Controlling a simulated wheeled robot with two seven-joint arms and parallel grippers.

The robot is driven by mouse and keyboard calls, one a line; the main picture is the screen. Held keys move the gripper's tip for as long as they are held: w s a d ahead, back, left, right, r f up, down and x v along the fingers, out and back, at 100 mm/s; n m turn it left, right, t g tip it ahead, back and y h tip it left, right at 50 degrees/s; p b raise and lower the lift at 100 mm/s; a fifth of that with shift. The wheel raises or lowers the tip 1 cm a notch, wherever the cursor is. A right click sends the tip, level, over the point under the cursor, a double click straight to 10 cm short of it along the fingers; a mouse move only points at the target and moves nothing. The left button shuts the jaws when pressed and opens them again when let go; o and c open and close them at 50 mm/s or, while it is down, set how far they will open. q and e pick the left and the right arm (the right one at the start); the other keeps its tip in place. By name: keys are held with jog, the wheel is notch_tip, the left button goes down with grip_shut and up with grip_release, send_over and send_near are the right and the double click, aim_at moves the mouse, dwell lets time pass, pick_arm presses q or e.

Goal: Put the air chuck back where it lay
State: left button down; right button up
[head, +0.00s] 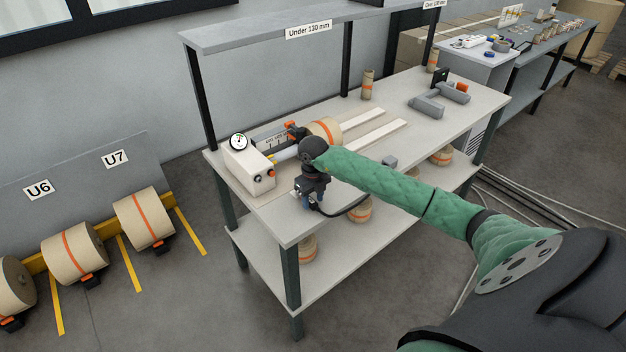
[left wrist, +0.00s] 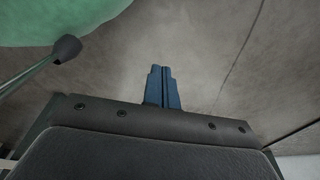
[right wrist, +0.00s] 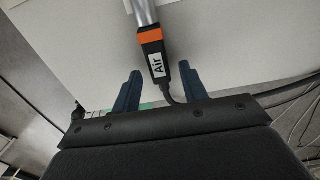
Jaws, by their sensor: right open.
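The air chuck (right wrist: 157,62) shows in the right wrist view, with a black handle labelled "Air", an orange band and a metal barrel. A dark hose runs from its handle end. My right gripper (right wrist: 159,72) is open, with one blue finger on each side of the handle and a gap to the left finger. In the head view my right gripper (head: 308,203) is at the bench's front left part, and the chuck cannot be made out there. My left gripper (left wrist: 162,88) has its fingers together and empty over the floor; the head view does not show it.
The workbench (head: 440,120) holds a control box (head: 251,172) with a dial gauge (head: 239,142), a kraft roll (head: 325,129), pale strips (head: 376,136) and a grey bracket (head: 428,106). Rolls sit on its lower shelf. An upper shelf (head: 270,30) spans the back.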

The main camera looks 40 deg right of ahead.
aim_at(313, 202)
jog(key=shift+r, duration=0.2)
pick_arm(q)
jog(key=w+d+r+b, duration=0.2)
jog(key=r, duration=0.3)
jog(key=w+d+r+g+b, duration=0.1)
jog(key=w+d+r+b, duration=0.1)
jog(key=r, duration=0.3)
jog(key=shift+w+d+r+b, duration=0.2)
jog(key=shift+w+r+b, duration=0.1)
jog(key=shift+b, duration=0.3)
pick_arm(e)
notch_tip(313, 202, up, 11)
jog(key=shift+r, duration=0.15)
